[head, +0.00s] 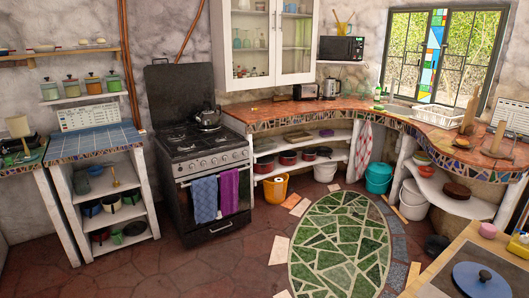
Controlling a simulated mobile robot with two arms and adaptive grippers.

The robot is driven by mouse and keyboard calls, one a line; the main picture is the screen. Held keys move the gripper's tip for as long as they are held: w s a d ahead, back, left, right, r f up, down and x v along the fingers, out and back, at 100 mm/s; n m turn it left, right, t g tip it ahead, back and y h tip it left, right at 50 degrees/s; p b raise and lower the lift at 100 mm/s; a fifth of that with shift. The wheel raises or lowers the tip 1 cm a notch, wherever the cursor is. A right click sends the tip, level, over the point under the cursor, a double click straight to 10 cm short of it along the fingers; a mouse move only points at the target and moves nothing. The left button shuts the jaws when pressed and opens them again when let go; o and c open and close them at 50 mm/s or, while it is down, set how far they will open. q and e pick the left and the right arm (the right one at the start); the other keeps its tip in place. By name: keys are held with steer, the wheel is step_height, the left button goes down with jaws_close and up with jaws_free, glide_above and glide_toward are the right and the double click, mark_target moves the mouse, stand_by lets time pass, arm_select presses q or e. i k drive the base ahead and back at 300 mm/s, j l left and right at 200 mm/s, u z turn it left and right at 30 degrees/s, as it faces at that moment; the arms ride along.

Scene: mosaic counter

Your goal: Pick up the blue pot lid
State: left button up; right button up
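The blue pot lid (466,282) is in the bottom right corner of the head view. It is round and dark blue with a dark knob on top. It lies on a pale surface set in a wooden-edged counter (462,240). I cannot tell whether a pot is under it. Neither of my grippers shows in this view.
A dark stove (199,150) with a kettle (208,119) stands at the left. The floor around the green mosaic oval (340,245) is mostly open.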

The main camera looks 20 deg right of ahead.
mark_target(475, 279)
steer(key=i+z, duration=0.25)
steer(key=z, duration=0.15)
steer(key=i+j+z, duration=0.15)
steer(key=z, duration=0.25)
steer(key=i+j+z, duration=0.2)
steer(key=z, duration=0.2)
steer(key=i+j+z, duration=0.25)
steer(key=z, duration=0.2)
